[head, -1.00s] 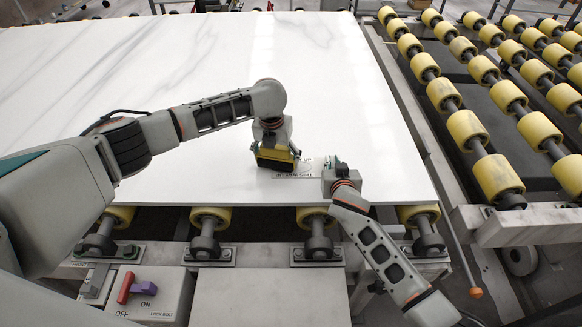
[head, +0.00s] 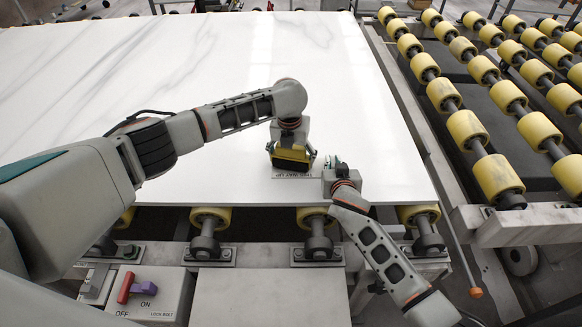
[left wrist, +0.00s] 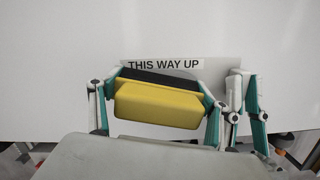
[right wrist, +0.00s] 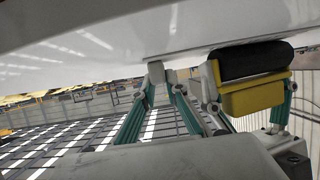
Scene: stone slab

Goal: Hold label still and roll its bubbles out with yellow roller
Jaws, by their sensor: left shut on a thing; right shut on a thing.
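The yellow roller (head: 292,155), a yellow block with a black face, is in my left gripper (head: 291,158). In the left wrist view the fingers hold the roller (left wrist: 160,104) from both sides. Its black side faces the label (left wrist: 165,65), a pale strip reading THIS WAY UP, whose lower part is covered by the roller. In the head view the label (head: 292,175) lies near the slab's front edge. My right gripper (head: 335,168) is shut at the label's right end; its fingertips (right wrist: 156,72) meet the surface. Exactly what they pinch is hard to see.
The white marble slab (head: 200,90) rests on yellow-wheeled supports (head: 210,216). A conveyor with yellow rollers (head: 466,128) stands to the right. A switch box with a red lever (head: 126,287) and purple part is at front left. The slab's middle is clear.

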